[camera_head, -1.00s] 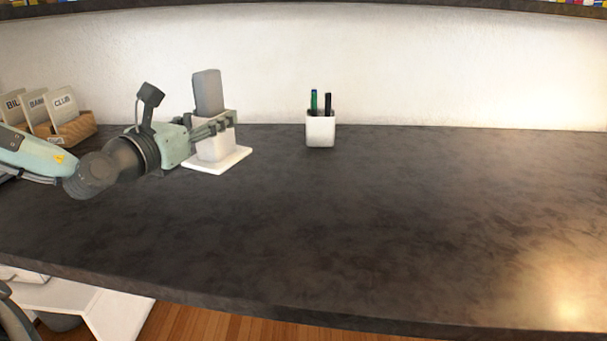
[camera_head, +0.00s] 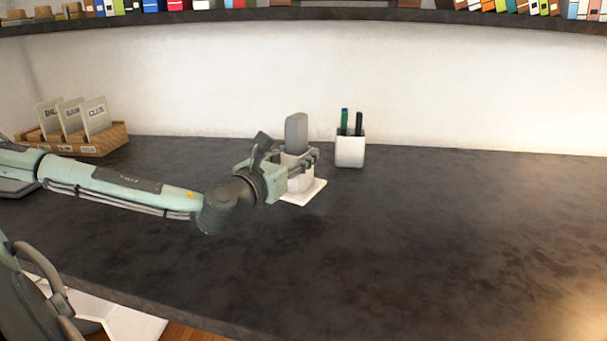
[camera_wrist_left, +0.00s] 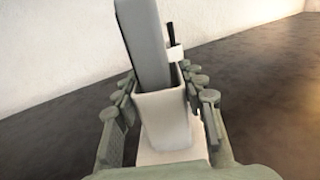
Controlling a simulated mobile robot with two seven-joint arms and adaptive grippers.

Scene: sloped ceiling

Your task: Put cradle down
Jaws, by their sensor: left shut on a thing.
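The cradle is a white holder (camera_head: 298,178) on a flat white base plate (camera_head: 308,194), with a grey handset (camera_head: 296,131) standing upright in it. My left gripper (camera_head: 311,158) reaches in from the left and is shut on the cradle. In the left wrist view, the fingers lie on either side of the white cradle (camera_wrist_left: 164,118), with the grey handset (camera_wrist_left: 146,50) leaning slightly in the picture. The base plate is close to the desktop; I cannot tell whether it touches. My right gripper is not in view.
A white pen cup (camera_head: 350,152) with two pens stands just right of the cradle, near the wall. A wooden card holder (camera_head: 85,143) stands at the back left of the dark desk (camera_head: 430,230). The desk's right side is clear. A bookshelf (camera_head: 330,14) runs above.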

